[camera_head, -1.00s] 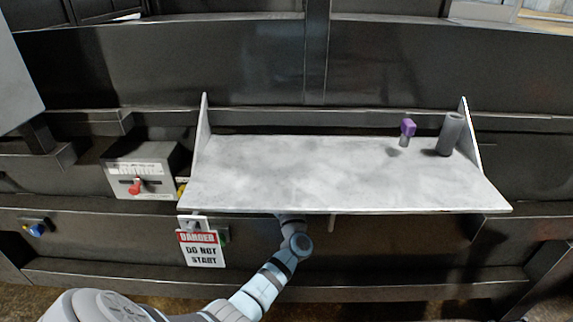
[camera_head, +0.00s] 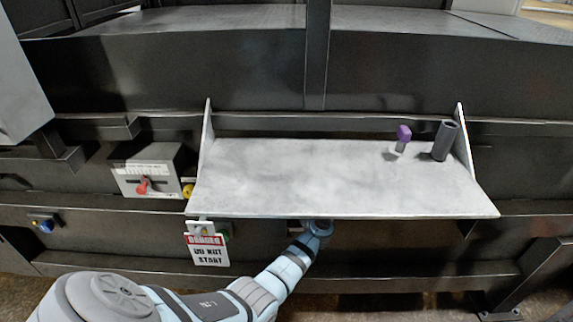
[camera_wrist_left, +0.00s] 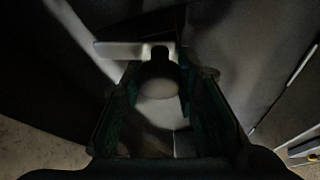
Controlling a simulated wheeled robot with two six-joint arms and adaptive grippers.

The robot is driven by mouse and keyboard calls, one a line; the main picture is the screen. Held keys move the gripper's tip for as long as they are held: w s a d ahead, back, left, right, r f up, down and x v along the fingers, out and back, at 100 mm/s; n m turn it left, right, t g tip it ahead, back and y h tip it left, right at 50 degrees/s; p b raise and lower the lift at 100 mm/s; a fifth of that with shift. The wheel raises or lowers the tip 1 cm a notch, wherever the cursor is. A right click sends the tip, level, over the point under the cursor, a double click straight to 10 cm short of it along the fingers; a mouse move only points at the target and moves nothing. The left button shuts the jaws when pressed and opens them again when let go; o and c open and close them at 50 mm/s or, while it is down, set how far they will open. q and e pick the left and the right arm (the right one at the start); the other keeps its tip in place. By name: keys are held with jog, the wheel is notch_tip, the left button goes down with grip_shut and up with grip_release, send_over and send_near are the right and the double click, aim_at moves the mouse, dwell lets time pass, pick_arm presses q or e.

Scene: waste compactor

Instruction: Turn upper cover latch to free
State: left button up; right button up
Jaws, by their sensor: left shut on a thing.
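In the left wrist view, a pale metal latch (camera_wrist_left: 130,49) has a flat lever pointing left and a rounded part between my fingers. My left gripper (camera_wrist_left: 160,88) is shut on this latch, with one dark finger on each side. The view is dark, so the exact contact and the latch's base are hard to make out. In the head view, my left arm comes in from the lower left and its wrist ends under the front edge of the grey shelf (camera_head: 320,185). The shelf hides the gripper and latch there. My right gripper is not in view.
A grey box with a red switch (camera_head: 142,186) is left of the shelf. A "DO NOT START" sign (camera_head: 208,252) hangs below the shelf's left corner, near my arm. A purple-topped key (camera_head: 403,134) and a dark cylinder (camera_head: 444,141) stand on the shelf's right.

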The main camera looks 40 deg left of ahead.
pick_arm(q)
jog(key=shift+n+g+h+p, duration=0.4)
jog(key=shift+n+p, duration=0.35)
jog(key=shift+n, duration=0.75)
jog(key=o, duration=1.1)
jog(key=shift+o, duration=0.2)
jog(key=shift+s+d+f, duration=0.1)
jog(key=shift+d, duration=0.15)
jog(key=v, duration=0.7)
